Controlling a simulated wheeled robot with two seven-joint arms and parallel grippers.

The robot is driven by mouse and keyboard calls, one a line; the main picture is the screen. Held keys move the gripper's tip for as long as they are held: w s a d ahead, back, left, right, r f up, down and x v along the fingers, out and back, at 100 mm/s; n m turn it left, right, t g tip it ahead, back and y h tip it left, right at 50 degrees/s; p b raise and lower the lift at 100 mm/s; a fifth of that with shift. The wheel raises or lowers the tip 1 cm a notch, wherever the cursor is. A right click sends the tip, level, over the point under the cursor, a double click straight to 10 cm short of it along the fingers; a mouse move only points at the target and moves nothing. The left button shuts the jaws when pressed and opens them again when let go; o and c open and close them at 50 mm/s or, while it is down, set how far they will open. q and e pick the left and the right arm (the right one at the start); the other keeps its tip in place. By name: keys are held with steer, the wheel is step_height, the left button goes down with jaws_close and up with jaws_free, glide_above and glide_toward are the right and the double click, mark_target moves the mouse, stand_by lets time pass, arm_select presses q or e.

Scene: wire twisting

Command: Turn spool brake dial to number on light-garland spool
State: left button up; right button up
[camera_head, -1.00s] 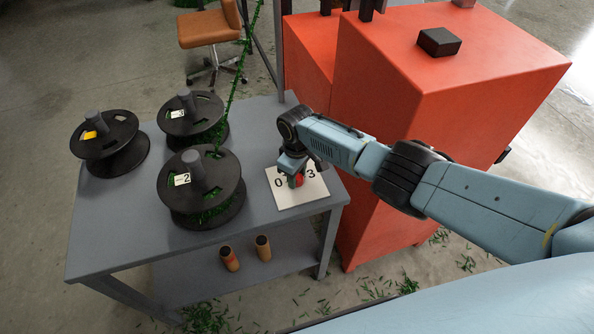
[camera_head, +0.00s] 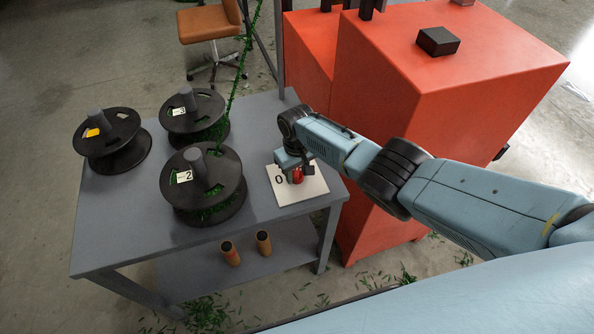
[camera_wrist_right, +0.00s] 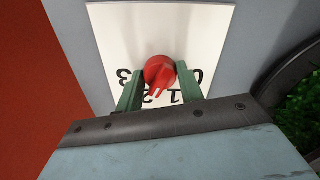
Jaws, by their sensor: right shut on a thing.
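The red brake dial (camera_wrist_right: 160,72) sits on a white plate (camera_wrist_right: 120,30) with black numbers 0 to 3. It also shows in the head view (camera_head: 298,176). My right gripper (camera_wrist_right: 160,82) is shut on the dial, one green finger on each side. In the wrist view the dial's pointer lies by the 2, towards the 1; the fingers partly cover the numbers. In the head view the front spool (camera_head: 203,185) bears a tag with 2, and the back spool (camera_head: 194,115) one with 3. Both carry green garland. My left gripper is not in view.
A third black spool (camera_head: 110,140) with a yellow tag stands at the left of the grey table (camera_head: 130,225). Large red boxes (camera_head: 440,90) stand beside the table on the right. Two orange-brown cylinders (camera_head: 230,253) stand on the lower shelf. A green garland strand (camera_head: 240,75) rises behind the spools.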

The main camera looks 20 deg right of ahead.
mark_target(297, 172)
steer(key=o, duration=1)
step_height(297, 172, up, 14)
steer(key=p, duration=0.5)
steer(key=shift+f, duration=0.25)
